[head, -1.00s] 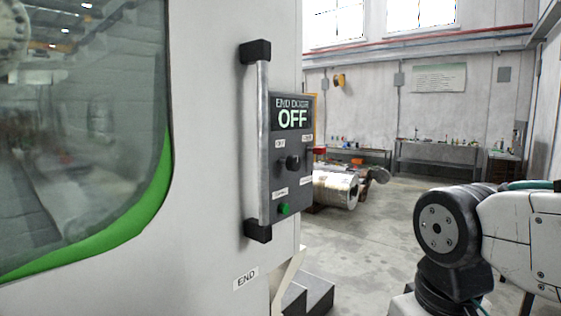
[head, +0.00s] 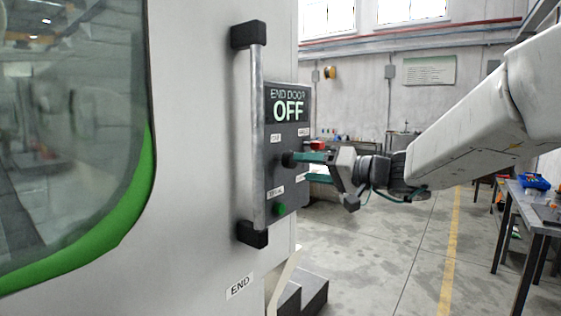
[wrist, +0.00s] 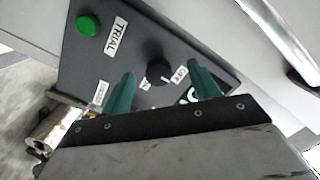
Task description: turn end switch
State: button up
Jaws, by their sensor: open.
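The end door panel (head: 272,205) is a dark box beside the door handle, and its display reads "END DOOR OFF". A black rotary switch knob (head: 287,160) sticks out of the panel's middle; it also shows in the wrist view (wrist: 158,71). My gripper (head: 312,167) reaches in from the right with its green fingers pointing at the panel. In the wrist view the open fingers (wrist: 163,85) stand on either side of the knob, with gaps to it. I cannot tell whether the fingertips reach its depth. A green button (wrist: 88,25) is beside a "TRIAL" label.
A vertical metal door handle (head: 257,135) with black mounts stands just left of the panel. A grey step (head: 302,292) is below. A work table (head: 540,215) is at the right. The floor between is clear.

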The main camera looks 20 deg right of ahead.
aim_at(287, 160)
jog(key=shift+t, duration=0.5)
jog(key=x, duration=0.2)
jog(key=d+x, duration=0.1)
jog(key=x, duration=0.2)
jog(key=w+x, duration=0.1)
jog(key=x, duration=0.2)
jog(key=shift+d+r, duration=0.25)
jog(key=shift+c, duration=0.3)
jog(key=c, duration=0.9)
